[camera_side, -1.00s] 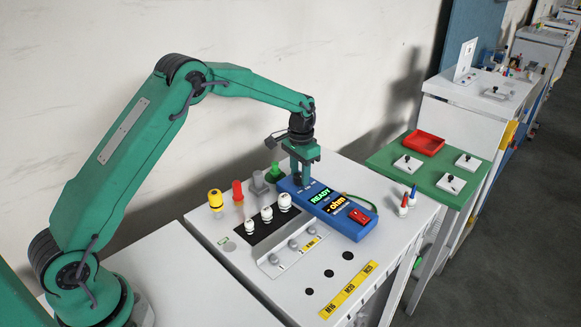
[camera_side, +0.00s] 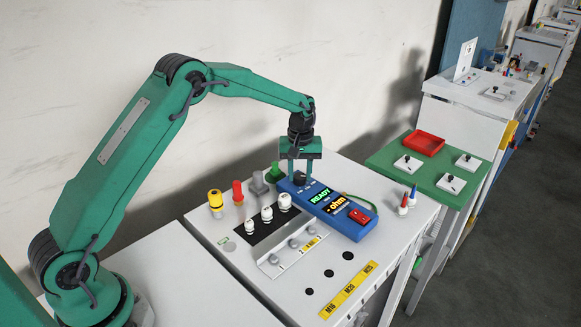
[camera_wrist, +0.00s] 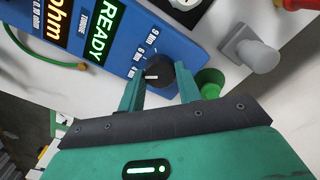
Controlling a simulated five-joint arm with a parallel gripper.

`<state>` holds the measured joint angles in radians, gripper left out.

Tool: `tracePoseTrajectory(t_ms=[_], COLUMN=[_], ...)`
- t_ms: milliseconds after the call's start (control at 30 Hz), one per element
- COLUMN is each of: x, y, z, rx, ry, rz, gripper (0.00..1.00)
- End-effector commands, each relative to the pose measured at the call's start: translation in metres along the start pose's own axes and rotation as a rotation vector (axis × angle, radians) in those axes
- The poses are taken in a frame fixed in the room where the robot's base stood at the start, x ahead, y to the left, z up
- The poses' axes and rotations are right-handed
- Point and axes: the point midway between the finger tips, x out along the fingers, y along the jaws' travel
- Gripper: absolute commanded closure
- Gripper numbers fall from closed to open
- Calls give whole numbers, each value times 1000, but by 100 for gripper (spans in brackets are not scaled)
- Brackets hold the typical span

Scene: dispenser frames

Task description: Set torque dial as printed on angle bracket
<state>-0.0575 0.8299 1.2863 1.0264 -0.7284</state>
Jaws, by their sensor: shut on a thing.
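The blue tester (camera_side: 325,205) lies on the white bench top, its screen reading READY and ohm. Its black torque dial (camera_side: 299,179) is at the end nearest the wall. My gripper (camera_side: 299,176) points down and is shut on the dial. In the wrist view the fingers (camera_wrist: 160,82) stand on both sides of the dial (camera_wrist: 159,70). Its white mark points left, toward the lower part of the printed scale (camera_wrist: 146,52); the exact number is hard to tell. The angle bracket (camera_side: 278,262) lies in front with a yellow label (camera_side: 310,245), too small to read surely.
White-topped glands (camera_side: 267,214) stand on a black strip. Yellow (camera_side: 215,199), red (camera_side: 238,191) and green (camera_side: 275,171) parts stand behind. Two small pointed bottles (camera_side: 408,200) stand at the right edge.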

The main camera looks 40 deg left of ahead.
Motion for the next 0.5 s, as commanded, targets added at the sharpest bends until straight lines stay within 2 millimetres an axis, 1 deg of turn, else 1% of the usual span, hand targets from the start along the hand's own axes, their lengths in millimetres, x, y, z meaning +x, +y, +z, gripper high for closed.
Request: tracePoseTrajectory(t_ms=[200,500], x=[-2,-2], y=[1,0], z=[-1,-2], rx=[-136,-210], ry=[5,5], rz=[5,5], gripper=[89,89])
